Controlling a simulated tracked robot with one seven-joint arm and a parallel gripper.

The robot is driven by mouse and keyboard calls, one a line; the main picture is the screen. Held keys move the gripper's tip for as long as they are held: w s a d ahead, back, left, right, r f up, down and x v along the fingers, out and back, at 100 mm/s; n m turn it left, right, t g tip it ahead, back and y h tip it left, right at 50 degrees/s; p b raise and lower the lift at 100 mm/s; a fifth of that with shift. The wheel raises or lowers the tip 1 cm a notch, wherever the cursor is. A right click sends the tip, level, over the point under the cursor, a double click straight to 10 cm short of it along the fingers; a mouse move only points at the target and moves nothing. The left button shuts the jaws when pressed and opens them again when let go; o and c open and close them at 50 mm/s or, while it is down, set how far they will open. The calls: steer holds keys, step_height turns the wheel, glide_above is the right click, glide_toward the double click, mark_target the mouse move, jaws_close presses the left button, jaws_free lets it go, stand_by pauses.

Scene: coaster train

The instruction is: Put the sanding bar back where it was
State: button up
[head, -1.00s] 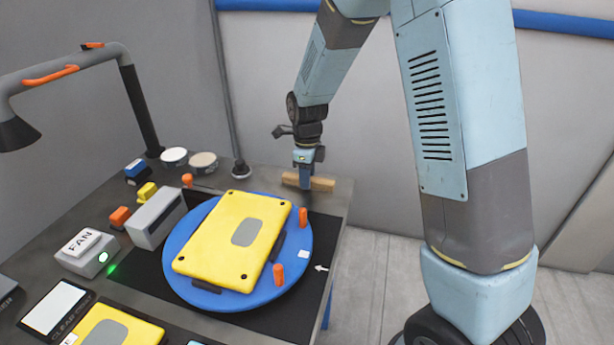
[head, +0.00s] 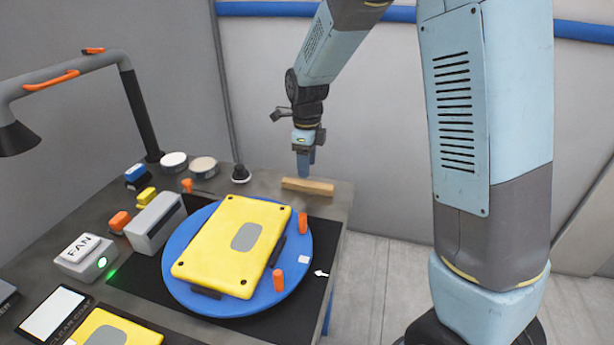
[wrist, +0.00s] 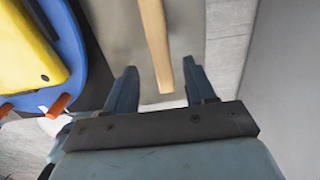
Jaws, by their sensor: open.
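The sanding bar is a plain light-wood bar (head: 308,186) lying flat on the grey bench near its back right corner. In the wrist view the bar (wrist: 155,40) runs away from me, with its near end between the lines of my two fingers. My gripper (head: 305,172) is above the bar in the head view, with a small gap between its tips and the wood. In the wrist view my gripper (wrist: 160,80) has its fingers spread apart and holds nothing.
A blue turntable (head: 300,262) with a yellow panel (head: 225,245) sits just left and in front of the bar, with orange pegs. A dark knob (head: 240,174) and round tins (head: 203,166) stand further left. The bench's right edge is close to the bar.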

mark_target(306, 183)
steer(key=s+d+r+n+t, duration=0.1)
steer(key=s+d+r+n, duration=0.15)
steer(key=r, duration=0.35)
steer(key=s+d+r+n, duration=0.2)
steer(key=d+r, duration=0.2)
steer(key=r, duration=0.2)
steer(key=s+d+r+n+t, duration=0.1)
steer(key=s+d+r+n, duration=0.1)
steer(key=s+d+n, duration=0.2)
steer(key=s+d+r+n+t, duration=0.2)
steer(key=s+d+r+n, duration=0.1)
steer(key=s+n, duration=0.4)
steer(key=s+d+r+n+t, duration=0.1)
steer(key=s+d+n, duration=0.4)
steer(key=s, duration=0.5)
steer(key=shift+r+n+t, duration=0.3)
steer(key=shift+r+n, duration=0.45)
steer(key=shift+s+d, duration=0.1)
